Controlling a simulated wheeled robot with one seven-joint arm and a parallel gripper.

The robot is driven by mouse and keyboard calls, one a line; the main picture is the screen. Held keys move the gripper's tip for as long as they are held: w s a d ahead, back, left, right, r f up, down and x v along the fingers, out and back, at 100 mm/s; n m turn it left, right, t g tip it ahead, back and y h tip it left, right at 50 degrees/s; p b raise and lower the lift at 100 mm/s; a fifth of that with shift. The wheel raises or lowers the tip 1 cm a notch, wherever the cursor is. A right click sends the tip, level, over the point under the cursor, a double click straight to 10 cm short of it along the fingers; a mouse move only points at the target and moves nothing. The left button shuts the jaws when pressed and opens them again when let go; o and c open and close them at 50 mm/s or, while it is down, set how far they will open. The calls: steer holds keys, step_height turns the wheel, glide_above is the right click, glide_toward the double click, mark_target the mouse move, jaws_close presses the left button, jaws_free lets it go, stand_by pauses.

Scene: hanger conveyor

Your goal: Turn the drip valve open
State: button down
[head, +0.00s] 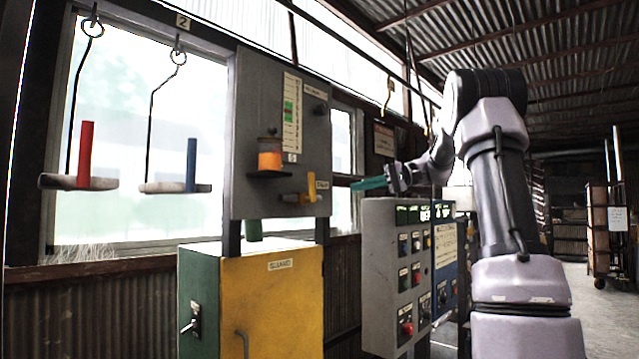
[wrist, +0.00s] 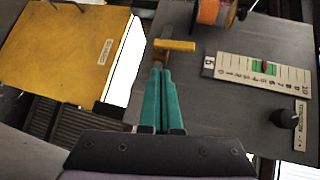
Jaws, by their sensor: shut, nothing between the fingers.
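The drip valve's yellow handle (head: 300,197) is at the lower right of the grey panel (head: 262,110). In the wrist view the yellow handle (wrist: 175,45) is a short bar, lying roughly parallel to the long side of the gauge strip. My gripper (head: 356,185) has teal fingers and is to the right of the handle in the head view. In the wrist view my gripper (wrist: 160,70) has its fingers together and empty, tips close to the handle's left end. I cannot tell whether they touch it.
An orange-filled cup (head: 270,155) sits on the panel, near a gauge strip (wrist: 262,72) and black knob (wrist: 286,119). A yellow cabinet (head: 270,310) stands below. A button console (head: 395,270) is under my gripper. Hanging trays (head: 78,182) are at the left.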

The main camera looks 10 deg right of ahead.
steer(key=w+d+r+y, duration=0.2)
steer(key=d, duration=0.1)
glide_toward(310, 188)
steer(key=shift+w+a+r, duration=0.75)
steer(key=shift+w+a, duration=0.65)
steer(key=shift+a, duration=1.25)
steer(key=shift+n, duration=0.3)
